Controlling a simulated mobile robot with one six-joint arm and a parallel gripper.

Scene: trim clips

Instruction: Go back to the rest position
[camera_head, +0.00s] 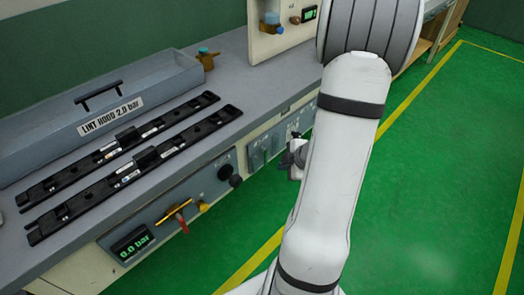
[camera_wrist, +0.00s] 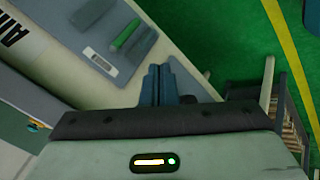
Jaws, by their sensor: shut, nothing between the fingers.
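My gripper (camera_wrist: 158,72) shows in the wrist view with its two blue-grey fingers together and nothing between them. It points over the edge of a light bench surface, with green floor beyond. In the head view my white arm crosses the right half of the picture, over the floor in front of the bench. A small grey part shows at the arm's left side there; I cannot tell if it belongs to the gripper. Two long black trim strips (camera_head: 140,165) lie side by side on the grey bench top (camera_head: 262,85), apart from my arm.
A grey box labelled LINT HOOD 2.0 bar (camera_head: 115,85) stands behind the strips. The bench front carries a 0.0 bar display (camera_head: 133,243), a red-handled valve (camera_head: 182,222) and black knobs (camera_head: 228,173). Green floor (camera_head: 430,200) with yellow lines is clear at the right.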

